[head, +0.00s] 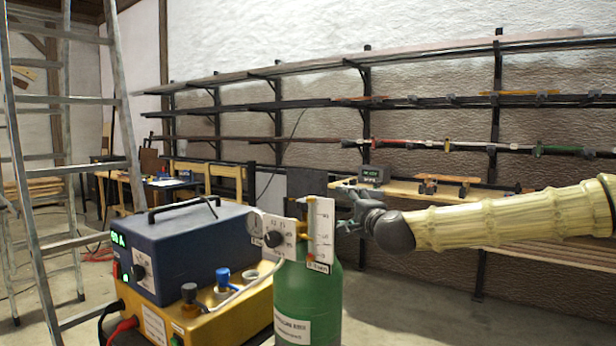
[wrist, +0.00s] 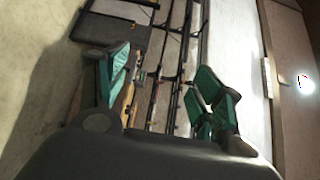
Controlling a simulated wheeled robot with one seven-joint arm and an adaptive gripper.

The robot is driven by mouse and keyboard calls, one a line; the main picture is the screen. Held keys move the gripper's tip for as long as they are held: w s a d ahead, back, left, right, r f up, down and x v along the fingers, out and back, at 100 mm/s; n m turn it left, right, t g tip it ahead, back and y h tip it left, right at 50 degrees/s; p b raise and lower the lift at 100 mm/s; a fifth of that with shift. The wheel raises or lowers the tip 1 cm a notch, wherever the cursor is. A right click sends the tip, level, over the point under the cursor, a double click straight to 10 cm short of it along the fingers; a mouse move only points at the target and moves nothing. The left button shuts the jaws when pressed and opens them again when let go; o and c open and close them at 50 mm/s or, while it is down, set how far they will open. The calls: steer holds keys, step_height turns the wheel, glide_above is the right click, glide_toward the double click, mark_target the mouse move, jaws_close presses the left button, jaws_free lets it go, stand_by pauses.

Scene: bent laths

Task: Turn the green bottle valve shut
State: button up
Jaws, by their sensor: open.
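The green bottle (head: 308,292) stands upright in the lower middle of the head view. On its top are a white regulator block (head: 290,232) with a round gauge and a black knob (head: 273,239), and an upright white scale plate (head: 320,228). A brass stem (head: 310,207) shows between them; I cannot make out a separate valve wheel. My gripper (head: 346,207) is at the right of the bottle's top, at about the height of the scale plate, and looks apart from it. In the wrist view my gripper (wrist: 163,72) has its green-padded fingers spread, with nothing between them and neither bottle nor valve in sight.
A blue power unit (head: 185,250) sits on a yellow box (head: 195,322) with knobs and cables, close left of the bottle. A pale hose runs from that box towards the regulator. A ladder (head: 125,130) stands at left. Wall racks (head: 430,100) with laths run behind.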

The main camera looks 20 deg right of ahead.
step_height(320, 180, up, 5)
steer(key=a+n+t+y+p, duration=0.15)
steer(key=n+y+p, duration=0.25)
steer(key=n+p, duration=0.8)
steer(key=s+a+n+g+y+p, duration=0.4)
steer(key=s+n+g+y+p, duration=0.3)
steer(key=s+n+y+p, duration=0.65)
steer(key=w+a+n+h, duration=0.1)
steer(key=w+a, duration=0.1)
steer(key=w, duration=0.1)
steer(key=w+a+n+h+p, duration=0.1)
steer(key=w+a, duration=0.1)
steer(key=a, duration=0.1)
steer(key=w+a+n+h, duration=0.1)
steer(key=w+a, duration=0.1)
steer(key=w, duration=0.1)
steer(key=shift+w+a+f+h, duration=0.35)
steer(key=shift+t, duration=0.25)
steer(key=c, duration=1)
